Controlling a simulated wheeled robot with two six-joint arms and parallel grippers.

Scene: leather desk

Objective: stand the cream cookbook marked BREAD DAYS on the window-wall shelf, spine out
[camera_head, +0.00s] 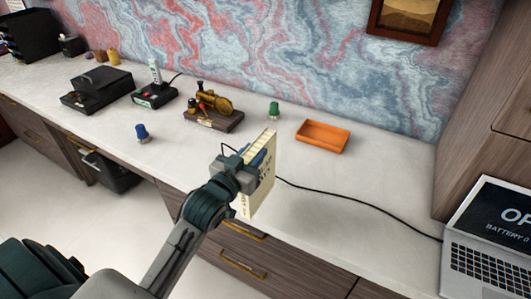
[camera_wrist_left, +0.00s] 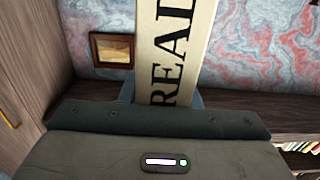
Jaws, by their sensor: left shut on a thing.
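The cream cookbook (camera_head: 262,196) is held upright in my left gripper (camera_head: 246,168), at the front edge of the desk in the head view. The gripper is shut on it, with fingers partly hidden by the book. My right gripper is out of view.
The white desk top (camera_head: 350,185) holds an orange tray (camera_head: 323,137), a brass model on a base (camera_head: 213,110), a green-topped object (camera_head: 273,109), a blue-topped object (camera_head: 142,133) and black devices (camera_head: 95,88). A black cable (camera_head: 345,203) runs to a laptop (camera_head: 495,240) at right.

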